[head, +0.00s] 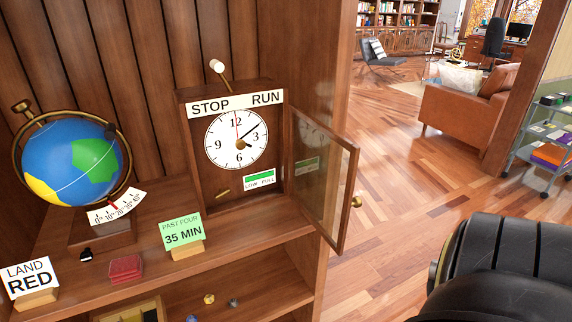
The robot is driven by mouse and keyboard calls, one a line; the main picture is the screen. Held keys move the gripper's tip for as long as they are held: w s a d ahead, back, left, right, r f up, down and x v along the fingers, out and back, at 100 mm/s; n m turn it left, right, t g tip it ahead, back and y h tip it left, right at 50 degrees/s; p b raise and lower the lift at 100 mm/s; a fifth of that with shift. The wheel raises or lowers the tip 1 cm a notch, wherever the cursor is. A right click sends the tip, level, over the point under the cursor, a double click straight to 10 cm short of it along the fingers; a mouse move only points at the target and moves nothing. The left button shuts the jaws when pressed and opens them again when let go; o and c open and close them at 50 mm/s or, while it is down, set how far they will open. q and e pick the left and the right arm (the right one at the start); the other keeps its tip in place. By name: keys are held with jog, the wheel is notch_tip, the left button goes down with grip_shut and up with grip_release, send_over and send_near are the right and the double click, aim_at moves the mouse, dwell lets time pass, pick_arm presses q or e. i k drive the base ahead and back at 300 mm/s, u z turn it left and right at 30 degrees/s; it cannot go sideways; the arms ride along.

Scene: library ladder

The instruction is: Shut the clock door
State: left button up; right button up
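The clock (237,139) is a wooden case on the shelf, with a white dial, a STOP/RUN plate on top and a green LOW/FULL gauge below the dial. Its clock door (318,185) is a wooden frame with a glass pane. The door stands open, hinged at the case's right side and swung out to the right, past the shelf's right end. A brass knob (356,201) is on its free edge. Neither of my grippers is in view, and nothing touches the door.
A globe (70,162) stands left of the clock. A green "35 MIN" card (183,232) on a wooden block stands in front of the case, and a red stack (126,269) lies nearer. A white-knobbed lever (217,67) tops the case. Open floor (385,240) lies beyond the door.

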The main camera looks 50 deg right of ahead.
aim_at(354, 149)
jog(key=u, duration=1.95)
jog(key=k, duration=1.7)
jog(key=z, duration=2.25)
jog(key=i, duration=0.45)
jog(key=u, duration=0.6)
jog(key=k, duration=0.35)
jog(key=z, duration=1.15)
jog(key=i, duration=0.2)
jog(key=u, duration=0.7)
